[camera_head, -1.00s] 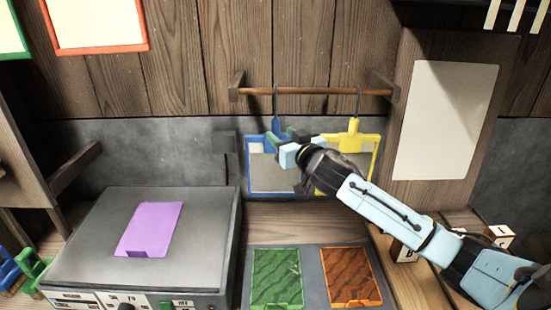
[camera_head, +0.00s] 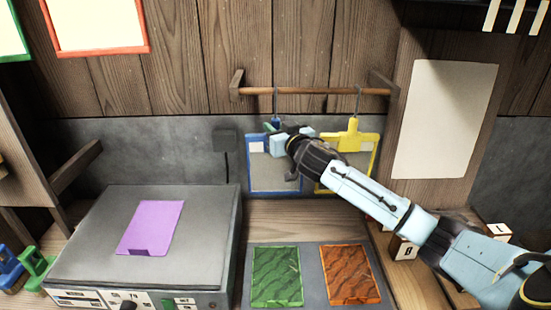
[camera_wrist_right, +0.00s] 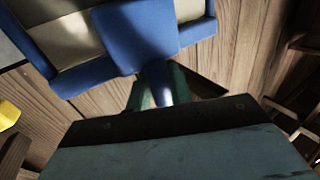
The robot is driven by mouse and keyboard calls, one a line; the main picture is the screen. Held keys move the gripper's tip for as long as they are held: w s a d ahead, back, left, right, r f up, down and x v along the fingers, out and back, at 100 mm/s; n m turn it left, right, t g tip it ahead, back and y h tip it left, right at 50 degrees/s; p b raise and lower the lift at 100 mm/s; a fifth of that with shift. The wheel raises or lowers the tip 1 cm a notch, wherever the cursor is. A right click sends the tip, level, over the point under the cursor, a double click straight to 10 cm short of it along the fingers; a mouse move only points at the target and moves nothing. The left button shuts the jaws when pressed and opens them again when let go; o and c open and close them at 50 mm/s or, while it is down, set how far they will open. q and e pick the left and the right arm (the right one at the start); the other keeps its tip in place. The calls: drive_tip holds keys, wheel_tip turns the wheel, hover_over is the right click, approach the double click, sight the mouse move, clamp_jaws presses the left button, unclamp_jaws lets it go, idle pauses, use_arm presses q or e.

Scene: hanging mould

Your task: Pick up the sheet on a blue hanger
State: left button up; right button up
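The blue hanger (camera_head: 248,170) hangs from the rod by its hook, with a pale grey sheet (camera_head: 275,173) in its frame. My right gripper (camera_head: 272,127) is at the hanger's top grip, which it partly hides. In the right wrist view, the blue hanger (camera_wrist_right: 135,35) fills the top, and its narrow blue grip lies between the two teal fingertips (camera_wrist_right: 162,88). The fingers are close together and look shut on it. My left gripper is not in view.
A yellow hanger (camera_head: 352,142) hangs close to the right on the same wooden rod (camera_head: 315,91). Below are a grey machine (camera_head: 80,240) with a purple sheet (camera_head: 152,228), and a green mould (camera_head: 276,276) and an orange mould (camera_head: 350,274). A white panel (camera_head: 445,120) stands at right.

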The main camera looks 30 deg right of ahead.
clamp_jaws()
drive_tip(key=shift+r, duration=0.1)
